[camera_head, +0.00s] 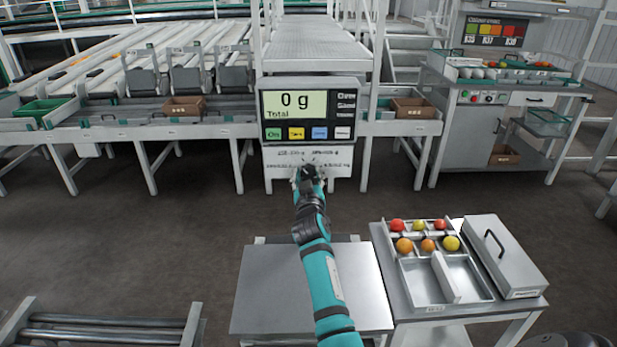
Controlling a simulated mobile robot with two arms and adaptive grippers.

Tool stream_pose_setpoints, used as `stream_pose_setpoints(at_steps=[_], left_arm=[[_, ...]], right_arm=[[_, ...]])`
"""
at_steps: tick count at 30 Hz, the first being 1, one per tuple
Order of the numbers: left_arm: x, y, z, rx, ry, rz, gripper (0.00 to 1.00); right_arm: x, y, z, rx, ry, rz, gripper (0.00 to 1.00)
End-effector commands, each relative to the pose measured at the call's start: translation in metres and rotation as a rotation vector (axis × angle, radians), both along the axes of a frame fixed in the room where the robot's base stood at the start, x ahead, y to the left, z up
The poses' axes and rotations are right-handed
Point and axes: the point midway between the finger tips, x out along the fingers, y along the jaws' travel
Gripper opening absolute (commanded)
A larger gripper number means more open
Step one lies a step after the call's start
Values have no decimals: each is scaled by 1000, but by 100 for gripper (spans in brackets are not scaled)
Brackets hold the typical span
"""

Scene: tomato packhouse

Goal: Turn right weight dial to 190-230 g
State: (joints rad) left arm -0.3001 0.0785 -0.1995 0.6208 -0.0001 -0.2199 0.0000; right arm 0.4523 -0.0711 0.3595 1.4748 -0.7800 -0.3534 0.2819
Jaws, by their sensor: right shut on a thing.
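A scale display (306,115) stands upright in front of me and reads "0 g" and "Total", with several coloured buttons along its lower edge. A white dial panel (338,158) with small printed markings is just below it. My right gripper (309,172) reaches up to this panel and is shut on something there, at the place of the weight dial. The gripper hides the dial, so its pointer and setting cannot be read. The printed gram labels are too small to read surely. My left gripper is not in view.
A bare metal platform (262,300) lies below my arm. To its right, a table holds a tray (415,285) with several tomatoes and a closed metal case (508,262). Conveyors and crates stand behind. A roller frame (105,320) is at the lower left. Open floor lies on the left.

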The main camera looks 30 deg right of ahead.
Motion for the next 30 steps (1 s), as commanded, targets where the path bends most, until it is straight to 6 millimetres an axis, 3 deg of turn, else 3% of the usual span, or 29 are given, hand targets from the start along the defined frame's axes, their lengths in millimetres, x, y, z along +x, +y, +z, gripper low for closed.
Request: stream_pose_setpoints(at_steps=[15, 30], left_arm=[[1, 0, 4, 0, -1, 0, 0], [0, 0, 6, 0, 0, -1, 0]], right_arm=[[0, 1, 0, -378, 229, 1, 9], [1, 1, -1, -533, 326, 1, 9]])
